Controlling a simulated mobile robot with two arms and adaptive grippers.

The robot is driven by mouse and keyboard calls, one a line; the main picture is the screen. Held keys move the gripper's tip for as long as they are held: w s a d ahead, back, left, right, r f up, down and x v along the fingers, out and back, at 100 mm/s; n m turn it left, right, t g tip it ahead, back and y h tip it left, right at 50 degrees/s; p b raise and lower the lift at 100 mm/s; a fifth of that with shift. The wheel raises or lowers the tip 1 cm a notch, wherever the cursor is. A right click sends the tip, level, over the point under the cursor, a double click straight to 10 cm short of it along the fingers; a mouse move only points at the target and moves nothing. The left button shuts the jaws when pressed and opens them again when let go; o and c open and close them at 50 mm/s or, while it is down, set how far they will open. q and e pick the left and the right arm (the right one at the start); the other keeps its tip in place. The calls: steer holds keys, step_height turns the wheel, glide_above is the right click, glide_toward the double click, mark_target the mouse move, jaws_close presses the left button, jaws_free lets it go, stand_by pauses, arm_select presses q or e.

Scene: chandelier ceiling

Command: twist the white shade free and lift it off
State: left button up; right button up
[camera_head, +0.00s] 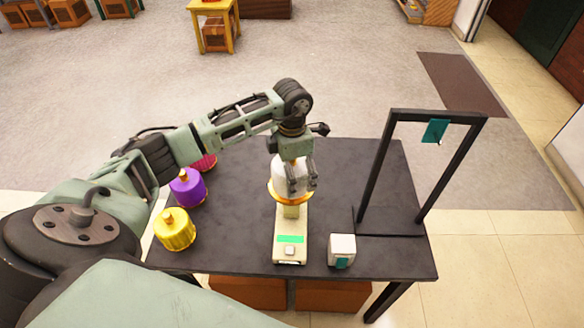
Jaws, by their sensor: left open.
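The white shade (287,177) has a gold rim at its lower edge and sits upright on a pale stand (290,218) at the middle of the dark table. The stand's flat base carries a green strip and a small white button at the front. My left gripper (303,179) points down over the shade from above, its fingers open at the shade's upper and right side. They hide part of the shade, and I cannot tell whether they touch it. My right gripper is not in view.
Yellow (175,231), purple (188,189) and red (204,162) shades stand at the table's left, partly behind my arm. A white box (342,249) with a teal patch is at front right. A black frame (372,165) with a hanging teal piece (435,130) stands at right.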

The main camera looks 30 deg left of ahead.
arm_select(q)
steer(key=c, duration=1.4)
steer(key=shift+o, duration=0.2)
steer(key=shift+r+n, duration=0.1)
steer(key=shift+n, duration=1.8)
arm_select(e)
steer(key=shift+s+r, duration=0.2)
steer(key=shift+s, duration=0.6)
arm_select(q)
steer(key=shift+p, duration=0.3)
steer(key=shift+n, duration=1.2)
steer(key=shift+n+p, duration=0.3)
steer(key=shift+n, duration=0.4)
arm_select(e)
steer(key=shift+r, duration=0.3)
arm_select(q)
steer(key=shift+n+p, duration=0.35)
steer(key=shift+n, duration=1.35)
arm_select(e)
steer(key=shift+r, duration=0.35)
